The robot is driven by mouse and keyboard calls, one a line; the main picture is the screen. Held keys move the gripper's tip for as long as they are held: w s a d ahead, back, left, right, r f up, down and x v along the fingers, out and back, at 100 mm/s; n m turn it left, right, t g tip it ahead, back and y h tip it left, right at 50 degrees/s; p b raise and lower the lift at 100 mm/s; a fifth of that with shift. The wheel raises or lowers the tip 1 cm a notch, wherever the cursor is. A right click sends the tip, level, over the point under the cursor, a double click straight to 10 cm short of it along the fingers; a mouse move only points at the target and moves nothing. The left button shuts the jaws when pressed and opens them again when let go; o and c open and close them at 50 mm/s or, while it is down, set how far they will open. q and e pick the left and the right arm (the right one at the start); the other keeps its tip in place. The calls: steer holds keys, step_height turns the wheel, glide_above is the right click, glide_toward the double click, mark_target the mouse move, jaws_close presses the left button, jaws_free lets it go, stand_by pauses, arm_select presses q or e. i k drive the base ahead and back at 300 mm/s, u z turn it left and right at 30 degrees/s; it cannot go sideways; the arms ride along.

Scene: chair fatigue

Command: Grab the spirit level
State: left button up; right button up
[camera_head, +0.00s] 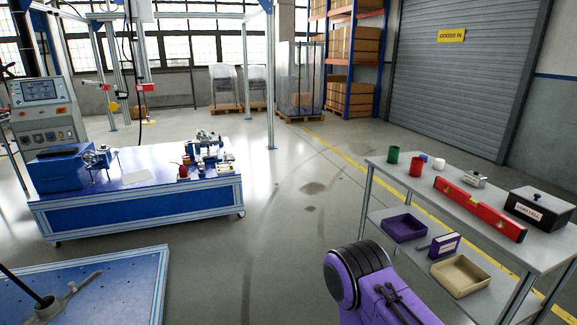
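A purple arm link of mine with a black round joint shows at the bottom, left of the table and apart from the level. Neither of my grippers can be made out in the view.
Green (393,155) and red (416,166) cups, small white and blue items, a metal piece (475,179) and a black load-cell box (539,209) share the tabletop. Purple (403,229) and beige (460,275) trays sit on the lower shelf. Open floor lies left of the table.

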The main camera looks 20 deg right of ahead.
mark_target(511, 228)
steer(key=z, duration=0.3)
steer(key=i, duration=1.1)
steer(key=z, duration=1.55)
steer(key=i, duration=0.85)
steer(key=z, duration=0.95)
